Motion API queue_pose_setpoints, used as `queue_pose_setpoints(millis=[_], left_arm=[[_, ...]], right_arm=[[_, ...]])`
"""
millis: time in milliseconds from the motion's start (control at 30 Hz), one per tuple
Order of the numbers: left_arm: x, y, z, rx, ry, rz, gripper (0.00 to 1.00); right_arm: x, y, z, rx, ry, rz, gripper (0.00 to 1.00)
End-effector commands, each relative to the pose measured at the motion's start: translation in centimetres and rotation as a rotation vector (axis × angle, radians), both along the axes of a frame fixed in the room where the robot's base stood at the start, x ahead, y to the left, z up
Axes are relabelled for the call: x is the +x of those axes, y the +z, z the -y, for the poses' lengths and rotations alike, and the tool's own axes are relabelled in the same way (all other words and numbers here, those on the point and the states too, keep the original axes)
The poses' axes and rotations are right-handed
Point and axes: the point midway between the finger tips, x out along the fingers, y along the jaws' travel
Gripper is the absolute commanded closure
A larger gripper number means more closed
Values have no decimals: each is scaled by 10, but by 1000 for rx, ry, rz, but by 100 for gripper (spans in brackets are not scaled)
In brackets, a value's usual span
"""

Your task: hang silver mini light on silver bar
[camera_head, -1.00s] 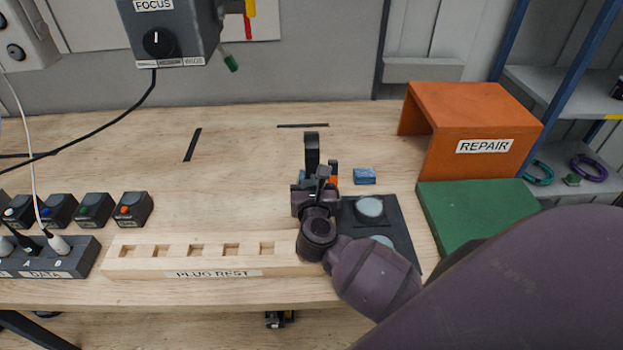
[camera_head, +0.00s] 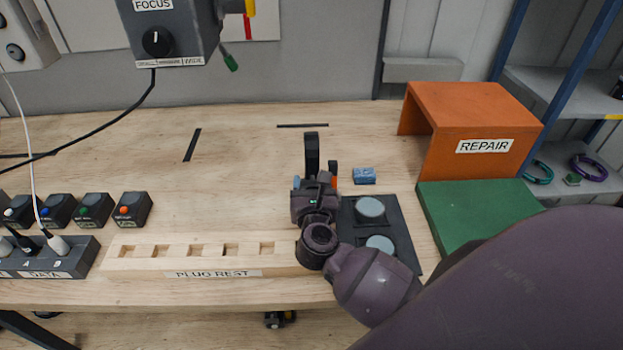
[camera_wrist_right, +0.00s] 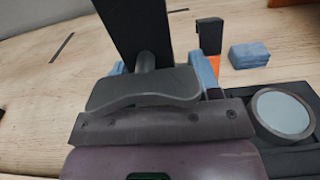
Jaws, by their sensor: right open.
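I cannot make out a silver mini light or a silver bar in either view. My right gripper (camera_head: 313,178) is over the bench, left of the dark tray. In the right wrist view its blue-padded fingers (camera_wrist_right: 163,70) are apart, on either side of a dark upright post (camera_wrist_right: 137,25). The post also shows in the head view (camera_head: 312,150). Whether the fingers touch it is hidden by the gripper body. My left gripper is not seen.
A dark tray (camera_head: 398,226) with two grey discs (camera_head: 370,208) lies right of the gripper. A blue block (camera_head: 364,176) is behind it. A wooden plug rest (camera_head: 190,262) is left, an orange REPAIR stand (camera_head: 470,115) right.

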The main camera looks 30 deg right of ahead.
Motion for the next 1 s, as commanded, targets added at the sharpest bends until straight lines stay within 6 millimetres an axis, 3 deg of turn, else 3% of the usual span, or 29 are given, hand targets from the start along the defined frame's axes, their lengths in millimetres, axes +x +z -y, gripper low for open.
queue_pose_setpoints(millis=[300,500,1000], left_arm=[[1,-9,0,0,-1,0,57],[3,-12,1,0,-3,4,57],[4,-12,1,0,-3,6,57]], right_arm=[[-54,-2,-32,3,-1,-2,43],[-77,-1,-47,2,-2,0,43],[-88,1,-54,0,-1,1,43]])
